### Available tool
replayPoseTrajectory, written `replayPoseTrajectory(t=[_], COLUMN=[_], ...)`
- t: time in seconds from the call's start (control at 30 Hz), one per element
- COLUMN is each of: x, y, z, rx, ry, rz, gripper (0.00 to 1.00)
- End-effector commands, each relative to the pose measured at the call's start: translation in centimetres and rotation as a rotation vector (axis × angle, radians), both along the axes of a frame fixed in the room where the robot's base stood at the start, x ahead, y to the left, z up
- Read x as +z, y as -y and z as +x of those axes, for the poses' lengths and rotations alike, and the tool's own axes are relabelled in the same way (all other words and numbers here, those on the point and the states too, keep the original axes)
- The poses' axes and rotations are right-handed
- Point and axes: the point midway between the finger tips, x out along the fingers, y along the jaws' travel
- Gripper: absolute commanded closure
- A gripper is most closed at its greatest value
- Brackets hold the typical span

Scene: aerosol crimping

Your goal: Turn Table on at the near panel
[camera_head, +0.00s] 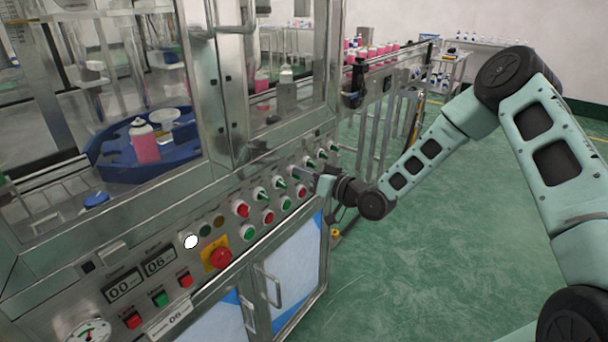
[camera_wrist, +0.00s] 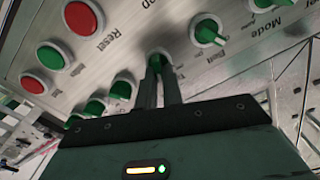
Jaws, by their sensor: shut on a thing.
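The near panel (camera_head: 225,225) is a steel control face with rows of green selector knobs and red and green buttons. My gripper (camera_head: 312,179) reaches the right part of this panel from the right. In the wrist view, my gripper's two dark fingers (camera_wrist: 160,80) are close together on either side of a green selector knob (camera_wrist: 160,56). The fingers hide most of that knob and its label, so I cannot read the label or tell how far it is turned. Another green knob (camera_wrist: 207,31) sits to the right of it, apart from the fingers.
A red emergency button on a yellow plate (camera_head: 219,257) is lower left on the panel. A blue rotary table (camera_head: 103,155) with a pink can (camera_head: 144,142) stands behind the glass. Door handles (camera_head: 268,286) stick out below. Green floor is open to the right.

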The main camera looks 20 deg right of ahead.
Motion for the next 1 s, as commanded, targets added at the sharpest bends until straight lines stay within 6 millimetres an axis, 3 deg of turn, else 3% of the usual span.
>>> replayPoseTrajectory(t=[0.3, 0.83, 0.9, 0.93, 1.0], x=[-0.22, -0.24, -0.24, -0.23, -0.2], y=[0.14, 0.16, 0.15, 0.15, 0.14], z=[-0.01, -0.02, -0.01, -0.01, 0.01], rx=[0.0, 0.0, 0.0, 0.0, -0.001], ry=[-0.072, -0.087, -0.087, -0.086, -0.086], rz=[0.094, 0.112, 0.112, 0.111, 0.112], gripper=[1.0, 1.0, 0.75, 0.7, 0.7])
